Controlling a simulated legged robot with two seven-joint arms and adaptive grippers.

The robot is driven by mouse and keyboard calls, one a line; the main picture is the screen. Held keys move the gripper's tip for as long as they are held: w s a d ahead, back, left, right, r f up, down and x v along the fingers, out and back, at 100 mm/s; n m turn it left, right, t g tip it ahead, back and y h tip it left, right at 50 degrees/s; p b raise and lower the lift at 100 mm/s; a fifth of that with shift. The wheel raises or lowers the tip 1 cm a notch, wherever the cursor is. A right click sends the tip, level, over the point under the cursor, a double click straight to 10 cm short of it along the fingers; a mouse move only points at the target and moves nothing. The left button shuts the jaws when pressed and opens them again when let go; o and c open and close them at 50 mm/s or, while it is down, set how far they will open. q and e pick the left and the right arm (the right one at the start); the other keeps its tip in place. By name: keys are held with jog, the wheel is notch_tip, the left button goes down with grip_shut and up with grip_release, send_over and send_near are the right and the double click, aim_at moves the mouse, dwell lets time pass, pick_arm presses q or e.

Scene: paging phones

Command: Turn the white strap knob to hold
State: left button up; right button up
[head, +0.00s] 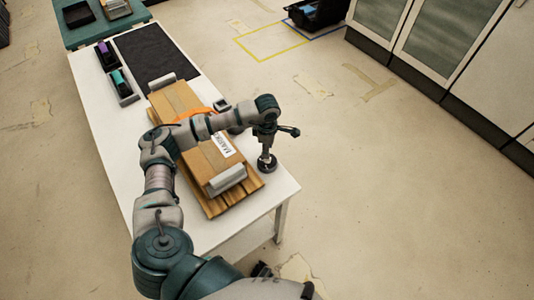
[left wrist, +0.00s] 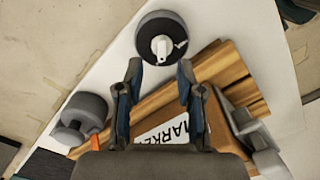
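The white strap knob (left wrist: 161,47) sits in the middle of a round black dial (left wrist: 146,26) in the left wrist view. Its grip bar lies roughly along the picture's vertical, and a small white mark shows to its right. In the head view the dark dial base (head: 267,164) stands near the table's right edge, mostly below my gripper. My left gripper (head: 266,151) points down just above it. In the left wrist view my left gripper (left wrist: 158,70) is open, its fingertips apart on either side below the knob, with nothing between them. My right gripper is not in view.
Wooden boards (head: 218,203) with a "MARKER" label (head: 221,145) lie beside the dial, with grey blocks (head: 227,180) at their ends. An orange strap (head: 193,115) crosses them. A grey round fitting (left wrist: 82,116) stands left. A black mat (head: 150,54) lies farther back.

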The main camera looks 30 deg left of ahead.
pick_arm(q)
notch_tip(320, 180, up, 8)
jog(key=shift+f, duration=0.2)
jog(key=shift+a+f, duration=0.1)
dwell(0.4)
